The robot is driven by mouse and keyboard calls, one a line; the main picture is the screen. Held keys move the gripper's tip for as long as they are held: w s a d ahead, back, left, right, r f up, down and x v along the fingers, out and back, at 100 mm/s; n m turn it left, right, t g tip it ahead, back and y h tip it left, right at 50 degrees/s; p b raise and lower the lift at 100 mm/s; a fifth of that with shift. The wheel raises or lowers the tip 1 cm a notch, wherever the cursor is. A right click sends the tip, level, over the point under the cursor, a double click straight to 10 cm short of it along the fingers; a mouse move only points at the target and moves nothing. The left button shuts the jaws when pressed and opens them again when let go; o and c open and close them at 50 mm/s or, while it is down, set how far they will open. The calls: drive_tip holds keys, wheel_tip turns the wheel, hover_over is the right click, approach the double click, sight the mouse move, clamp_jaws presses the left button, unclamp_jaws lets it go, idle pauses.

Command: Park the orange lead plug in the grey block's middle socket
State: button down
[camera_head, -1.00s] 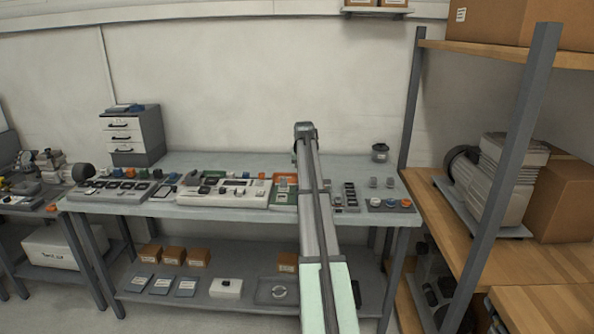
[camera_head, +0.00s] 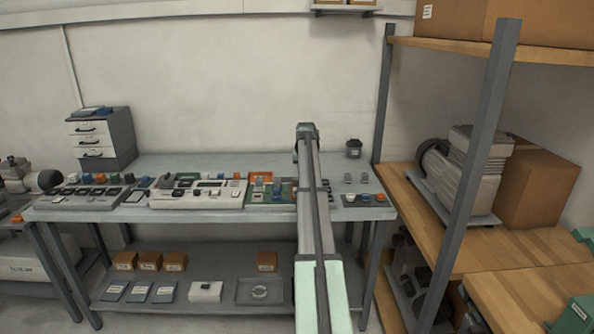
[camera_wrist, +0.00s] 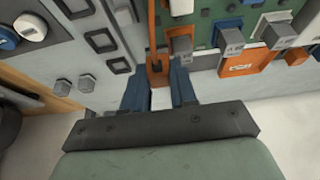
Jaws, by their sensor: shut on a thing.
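In the wrist view my gripper (camera_wrist: 159,78) is shut on the orange lead plug (camera_wrist: 156,68), with a blue-grey finger on either side. An orange lead (camera_wrist: 152,25) runs up the picture from the plug. The light grey block (camera_wrist: 84,52) lies to the left of the plug, with a row of dark-rimmed square sockets; its middle socket (camera_wrist: 101,40) looks empty. The plug appears beside the block's edge, and its height above the bench is unclear. In the head view my arm hides the gripper, the plug and most of the block.
A green board (camera_wrist: 205,38) with grey and blue plugs and an orange panel (camera_wrist: 246,62) lies to the right. Two grey knobs (camera_wrist: 75,84) and a panel with blue and white caps (camera_wrist: 30,27) lie to the left. A shelf post (camera_head: 480,130) stands right of the bench (camera_head: 180,212).

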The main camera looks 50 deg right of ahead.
drive_tip(key=s+d+f, duration=0.1)
drive_tip(key=s+d, duration=0.4)
drive_tip(key=d, duration=0.3)
drive_tip(key=shift+s+f, duration=0.3)
drive_tip(key=shift+d, duration=0.1)
drive_tip(key=shift+f, duration=0.2)
drive_tip(key=shift+f, duration=1.65)
drive_tip(key=shift+f, duration=1.05)
idle(1.2)
drive_tip(key=c, duration=0.5)
unclamp_jaws()
drive_tip(key=shift+r, duration=0.1)
wheel_tip(320, 180, up, 7)
idle(0.8)
